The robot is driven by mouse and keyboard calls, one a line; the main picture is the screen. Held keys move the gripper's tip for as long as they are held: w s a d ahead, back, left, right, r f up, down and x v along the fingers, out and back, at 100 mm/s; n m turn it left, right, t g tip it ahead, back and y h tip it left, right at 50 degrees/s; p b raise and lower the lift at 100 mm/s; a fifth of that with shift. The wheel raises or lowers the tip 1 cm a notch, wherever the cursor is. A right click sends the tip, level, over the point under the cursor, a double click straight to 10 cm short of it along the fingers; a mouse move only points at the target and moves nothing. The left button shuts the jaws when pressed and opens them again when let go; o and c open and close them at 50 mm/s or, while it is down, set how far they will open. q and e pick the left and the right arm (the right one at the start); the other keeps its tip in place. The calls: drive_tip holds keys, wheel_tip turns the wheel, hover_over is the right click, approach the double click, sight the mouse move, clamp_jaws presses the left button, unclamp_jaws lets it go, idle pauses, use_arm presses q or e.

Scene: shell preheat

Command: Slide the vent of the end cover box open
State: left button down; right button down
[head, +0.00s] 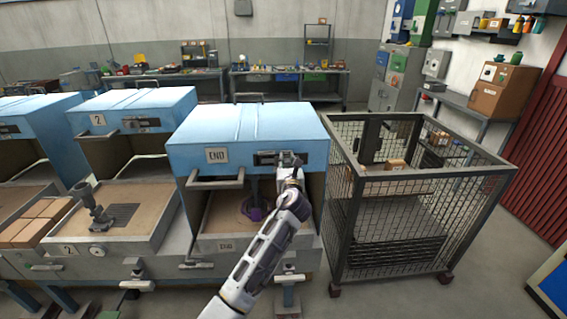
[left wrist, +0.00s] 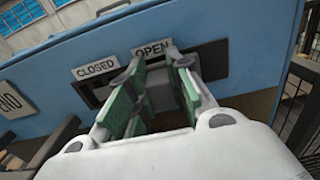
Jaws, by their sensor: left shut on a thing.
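The END cover box (head: 245,122) is a light blue hood with an END plate (head: 217,155) on its front. Its vent (head: 266,158) is a dark slotted plate to the right of that plate. In the left wrist view the vent (left wrist: 212,62) has a CLOSED label (left wrist: 95,69) at left and an OPEN label (left wrist: 152,49) to its right. My left gripper (head: 289,161) is at the vent. In the left wrist view its green-padded fingers (left wrist: 157,72) are shut on the vent's slide tab, below the OPEN label. The tab is mostly hidden between the fingers. My right gripper is out of view.
A wire-mesh cage cart (head: 420,195) stands close on the right of the END box. A box marked 2 (head: 135,105) stands on its left. A handle bar (head: 215,183) juts from the END cover's lower front edge.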

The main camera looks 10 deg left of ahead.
use_arm(q)
drive_tip(key=c, duration=1.3)
unclamp_jaws()
drive_tip(key=shift+d, duration=0.3)
drive_tip(key=shift+a, duration=0.1)
drive_tip(key=v, duration=1.2)
drive_tip(key=shift+n, duration=0.3)
